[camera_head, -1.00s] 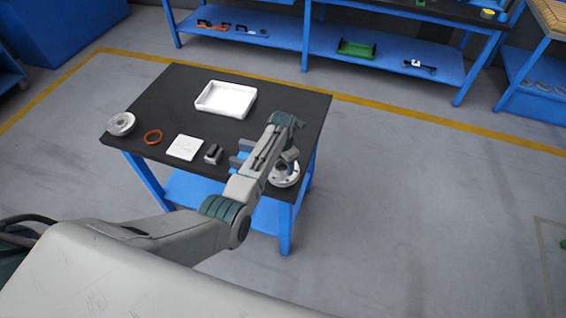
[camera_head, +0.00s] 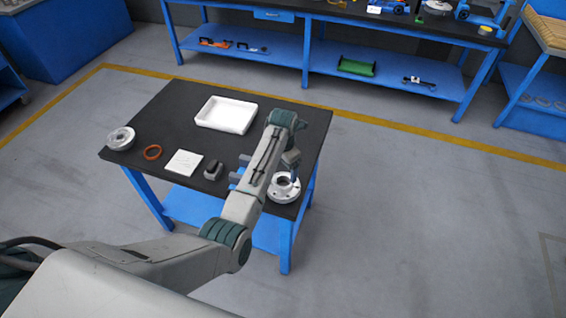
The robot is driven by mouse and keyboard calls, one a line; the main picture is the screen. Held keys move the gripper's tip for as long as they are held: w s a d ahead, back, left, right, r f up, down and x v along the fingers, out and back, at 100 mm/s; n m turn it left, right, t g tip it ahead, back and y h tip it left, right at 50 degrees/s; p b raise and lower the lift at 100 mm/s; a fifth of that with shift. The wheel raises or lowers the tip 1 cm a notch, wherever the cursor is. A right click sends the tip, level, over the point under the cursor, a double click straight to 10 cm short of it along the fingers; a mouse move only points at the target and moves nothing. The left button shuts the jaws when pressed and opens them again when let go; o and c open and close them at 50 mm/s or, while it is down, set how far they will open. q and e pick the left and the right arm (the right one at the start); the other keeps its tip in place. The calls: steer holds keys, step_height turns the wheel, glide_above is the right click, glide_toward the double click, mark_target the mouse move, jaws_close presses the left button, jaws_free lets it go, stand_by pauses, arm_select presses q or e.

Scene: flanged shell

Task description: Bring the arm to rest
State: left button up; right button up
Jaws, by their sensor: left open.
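My left arm comes in from the left, over the near right part of the dark-topped table (camera_head: 160,103). My left gripper (camera_head: 291,163) is open, small in the head view and partly hidden by my wrist. It appears above a light grey flanged part (camera_head: 285,192) at the table's right front; I cannot tell the exact gap. Another round metal part (camera_head: 120,139) lies at the left corner. An orange ring (camera_head: 152,152), a white square plate (camera_head: 184,162) and a dark grey block (camera_head: 213,170) lie along the front. My right gripper is not in view.
A white open tray (camera_head: 226,115) sits at the back of the table. A blue-grey fixture (camera_head: 240,183) is partly hidden behind my forearm. A blue workbench (camera_head: 290,62) with parts stands farther back. The floor to the right is clear.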

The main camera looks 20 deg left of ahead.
arm_select(q)
steer(key=s+a+f+m+t, duration=0.1)
steer(key=s+a+f+m, duration=0.15)
steer(key=s+m, duration=0.6)
steer(key=s+a+f+m+t, duration=0.1)
steer(key=s+a+m, duration=0.4)
steer(key=s, duration=0.6)
steer(key=s+r+m+t, duration=0.1)
steer(key=s+r+m, duration=0.3)
steer(key=s+m, duration=0.5)
steer(key=s+r+m+t, duration=0.1)
steer(key=s+r+m, duration=0.3)
steer(key=s+m, duration=0.55)
steer(key=s+a+f+n+g+y+b, duration=0.2)
steer(key=f+b, duration=0.5)
steer(key=f, duration=2.8)
steer(key=s+a+f+b, duration=0.1)
steer(key=s+f+b, duration=0.1)
steer(key=s+f, duration=0.7)
steer(key=s+a+f+h+b, duration=0.1)
steer(key=s+f+b, duration=0.2)
steer(key=s+f, duration=0.6)
step_height(320, 180, down, 8)
steer(key=shift+s+a+r+g, duration=0.15)
steer(key=shift+s+a+g, duration=0.1)
steer(key=shift+g, duration=0.15)
steer(key=shift+c, duration=0.2)
